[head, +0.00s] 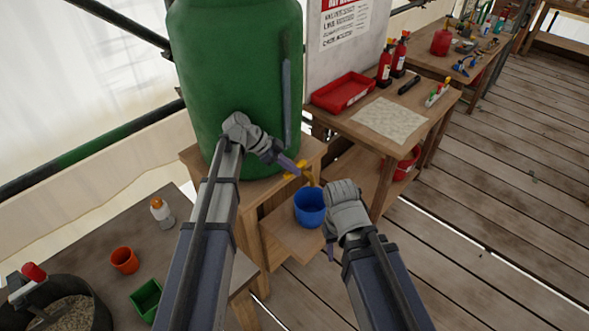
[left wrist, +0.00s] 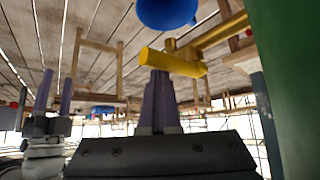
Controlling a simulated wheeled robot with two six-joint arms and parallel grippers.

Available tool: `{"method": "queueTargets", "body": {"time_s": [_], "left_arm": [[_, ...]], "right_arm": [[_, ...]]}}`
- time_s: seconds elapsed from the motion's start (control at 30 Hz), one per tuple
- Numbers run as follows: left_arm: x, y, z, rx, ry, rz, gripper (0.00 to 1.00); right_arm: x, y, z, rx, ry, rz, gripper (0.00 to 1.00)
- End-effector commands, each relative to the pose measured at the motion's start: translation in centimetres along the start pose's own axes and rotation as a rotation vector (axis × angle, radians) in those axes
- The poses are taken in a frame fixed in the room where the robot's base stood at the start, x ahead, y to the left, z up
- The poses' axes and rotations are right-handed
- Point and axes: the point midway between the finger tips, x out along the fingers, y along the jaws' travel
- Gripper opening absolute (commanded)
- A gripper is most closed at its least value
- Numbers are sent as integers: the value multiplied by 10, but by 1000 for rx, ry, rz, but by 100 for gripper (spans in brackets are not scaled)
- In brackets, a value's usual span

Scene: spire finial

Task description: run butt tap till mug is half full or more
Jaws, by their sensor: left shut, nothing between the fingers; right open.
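The green water butt (head: 235,70) stands on a wooden stand. Its tap has a yellow handle (head: 295,170), large in the left wrist view (left wrist: 175,63), and a brass body (left wrist: 222,33). I see no clear stream, and the water level cannot be told. My left gripper (head: 298,167) is shut and empty, its tips at the yellow handle; contact is unclear. My right gripper (head: 330,248) is open, just right of the mug.
A table (head: 178,245) at lower left holds an orange cup (head: 124,260), a green box (head: 146,299) and a glue bottle (head: 161,211). The plank floor at right is clear.

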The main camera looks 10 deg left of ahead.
Motion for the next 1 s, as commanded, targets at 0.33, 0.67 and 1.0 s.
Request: {"method": "queueTargets", "body": {"time_s": [0.33,0.67,1.0], "left_arm": [[0,0,0,0,0,-1,0],[-7,-1,-1,-1,0,-1,0],[-52,-1,-4,-2,0,-2,0]], "right_arm": [[0,0,0,0,0,0,50],[-6,0,0,0,0,0,50],[-40,4,2,0,0,0,50]]}}
